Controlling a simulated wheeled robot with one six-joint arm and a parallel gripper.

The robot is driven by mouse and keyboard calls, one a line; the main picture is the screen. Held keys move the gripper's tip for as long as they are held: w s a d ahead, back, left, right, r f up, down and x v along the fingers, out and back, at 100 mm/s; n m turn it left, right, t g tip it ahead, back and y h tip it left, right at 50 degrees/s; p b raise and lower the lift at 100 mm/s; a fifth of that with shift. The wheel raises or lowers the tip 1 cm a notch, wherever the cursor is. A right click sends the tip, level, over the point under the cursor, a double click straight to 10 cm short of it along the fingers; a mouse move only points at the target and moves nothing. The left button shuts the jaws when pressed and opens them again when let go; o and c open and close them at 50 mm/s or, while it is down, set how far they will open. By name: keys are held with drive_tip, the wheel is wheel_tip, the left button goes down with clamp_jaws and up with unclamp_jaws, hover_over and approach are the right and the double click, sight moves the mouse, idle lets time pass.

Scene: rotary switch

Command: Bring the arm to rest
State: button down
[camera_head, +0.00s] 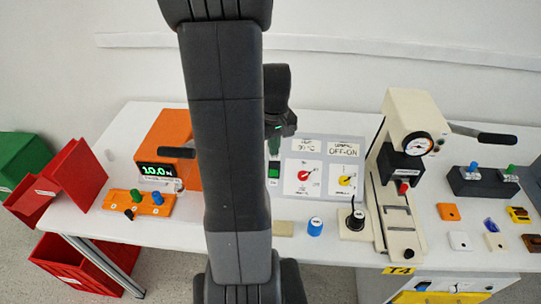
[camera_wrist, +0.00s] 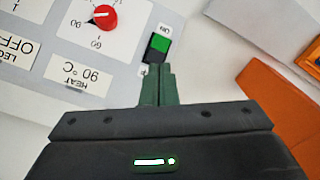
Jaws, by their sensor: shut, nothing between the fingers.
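My gripper (camera_head: 274,146) hangs in front of the grey switch panel (camera_head: 325,152), partly hidden behind my own arm in the head view. In the wrist view its two green fingers (camera_wrist: 158,84) are together with nothing between them. Their tips are close to the green rocker switch (camera_wrist: 160,44) on the panel; I cannot tell whether they touch it. The switch also shows in the head view (camera_head: 274,171). A red rotary knob (camera_head: 304,175) on a white dial sits right of it, and it also shows in the wrist view (camera_wrist: 104,17). A yellow knob (camera_head: 345,181) sits further right.
An orange device (camera_head: 160,135) with a lit display stands left of my arm. A cream press (camera_head: 405,110) with a gauge stands right. A blue cap (camera_head: 315,226) and several small parts lie on the white table (camera_head: 110,165). Red bins (camera_head: 75,265) are at the left.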

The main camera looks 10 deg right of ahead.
sight(274, 172)
drive_tip(key=shift+f, duration=0.15)
wheel_tip(274, 172, down, 7)
drive_tip(key=b, duration=0.5)
drive_tip(key=shift+b, duration=0.35)
drive_tip(key=shift+r, duration=0.2)
drive_tip(key=shift+r, duration=0.1)
wheel_tip(274, 172, up, 9)
drive_tip(key=p, duration=0.7)
idle(0.8)
